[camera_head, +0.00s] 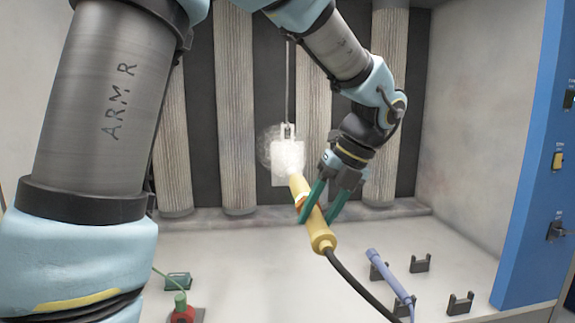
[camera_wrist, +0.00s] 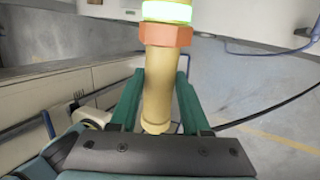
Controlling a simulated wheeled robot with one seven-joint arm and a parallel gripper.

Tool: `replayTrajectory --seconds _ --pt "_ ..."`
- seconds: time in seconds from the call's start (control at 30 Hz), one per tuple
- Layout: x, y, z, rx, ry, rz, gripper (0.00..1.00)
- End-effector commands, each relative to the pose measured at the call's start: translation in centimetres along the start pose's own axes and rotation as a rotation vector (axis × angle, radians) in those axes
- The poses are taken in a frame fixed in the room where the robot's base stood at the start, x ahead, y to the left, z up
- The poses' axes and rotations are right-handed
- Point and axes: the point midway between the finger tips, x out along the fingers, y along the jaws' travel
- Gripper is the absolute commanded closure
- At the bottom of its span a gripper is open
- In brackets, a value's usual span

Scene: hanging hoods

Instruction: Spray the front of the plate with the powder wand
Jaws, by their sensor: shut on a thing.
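The plate (camera_head: 283,175) is a pale rectangle hanging from a thin rod in front of the columns at the back of the hood. My gripper (camera_head: 322,200) is shut on the powder wand (camera_head: 318,232), a yellow tube with an orange collar and a dark cable. The wand's tip points up at the plate, and a white powder cloud (camera_head: 288,150) covers the plate's upper part. Whether the tip touches the plate I cannot tell. In the wrist view the wand (camera_wrist: 157,85) lies between the green fingers, with a lit green band (camera_wrist: 166,12) beyond the orange collar.
A lavender wand (camera_head: 388,280) rests on dark holders at the lower right, with empty holders (camera_head: 460,304) beside it. A red and green item (camera_head: 182,308) stands at the lower left. A blue panel with switches (camera_head: 540,160) borders the right side.

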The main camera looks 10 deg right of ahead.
Motion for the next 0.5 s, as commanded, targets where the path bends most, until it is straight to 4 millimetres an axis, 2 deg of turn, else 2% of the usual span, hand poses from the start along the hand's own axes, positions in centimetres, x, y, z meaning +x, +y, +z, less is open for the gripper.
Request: replayTrajectory --seconds 0.5 --pt "2.7 -1.1 -0.5 -0.001 0.0 0.0 1.0"
